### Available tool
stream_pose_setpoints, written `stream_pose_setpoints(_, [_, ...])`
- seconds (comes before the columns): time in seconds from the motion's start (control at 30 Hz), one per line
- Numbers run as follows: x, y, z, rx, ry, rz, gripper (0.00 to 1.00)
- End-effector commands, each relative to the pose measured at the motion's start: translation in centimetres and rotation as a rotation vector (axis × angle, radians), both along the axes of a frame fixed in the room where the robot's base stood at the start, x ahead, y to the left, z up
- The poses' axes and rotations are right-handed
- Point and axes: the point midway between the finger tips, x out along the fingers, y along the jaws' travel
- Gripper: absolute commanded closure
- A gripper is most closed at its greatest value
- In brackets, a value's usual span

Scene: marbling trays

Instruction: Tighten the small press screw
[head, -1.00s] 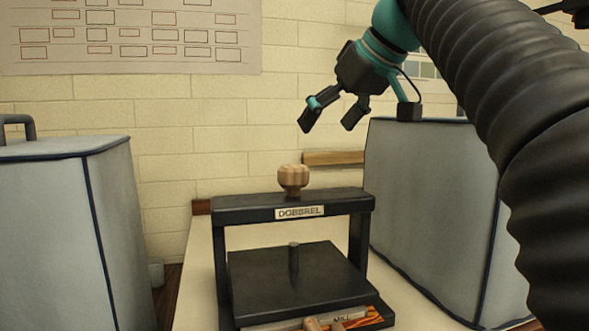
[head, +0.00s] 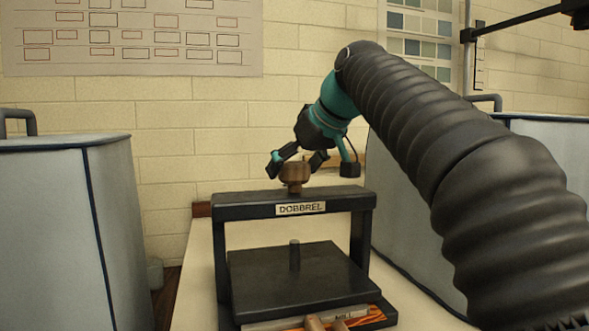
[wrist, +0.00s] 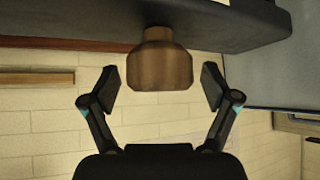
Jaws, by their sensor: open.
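The small press is a black frame (head: 240,207) labelled "DOBBREL" on its crossbar. Its screw has a brown wooden knob (head: 295,172) on top of the crossbar, and a short dark post (head: 295,256) stands on the black plate (head: 300,281) below. My gripper (head: 298,162) is open at the knob. In the wrist view the knob (wrist: 159,62) sits between the two spread fingers of my gripper (wrist: 161,88), with a gap on each side. Neither finger appears to touch it.
Something orange-striped and wooden pieces (head: 314,323) lie at the press's front edge. Pale blue covered boxes with dark edging stand at left (head: 60,230) and at right (head: 400,240). A pale table (head: 205,265) lies under the press. A brick wall is behind.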

Motion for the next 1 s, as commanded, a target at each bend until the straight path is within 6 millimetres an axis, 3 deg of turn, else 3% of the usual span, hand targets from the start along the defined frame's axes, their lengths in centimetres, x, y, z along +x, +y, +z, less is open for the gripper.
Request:
stream_pose_setpoints(0.23, [0.03,0.01,-0.03,0.000,0.000,0.000,0.16])
stream_pose_setpoints(0.47, [0.03,0.00,-0.02,0.000,0.000,0.000,0.73])
stream_pose_setpoints(0.67, [-0.01,0.03,0.04,-0.001,0.002,-0.021,0.73])
stream_pose_setpoints(1.0, [-0.02,0.13,0.09,-0.001,0.002,-0.234,0.73])
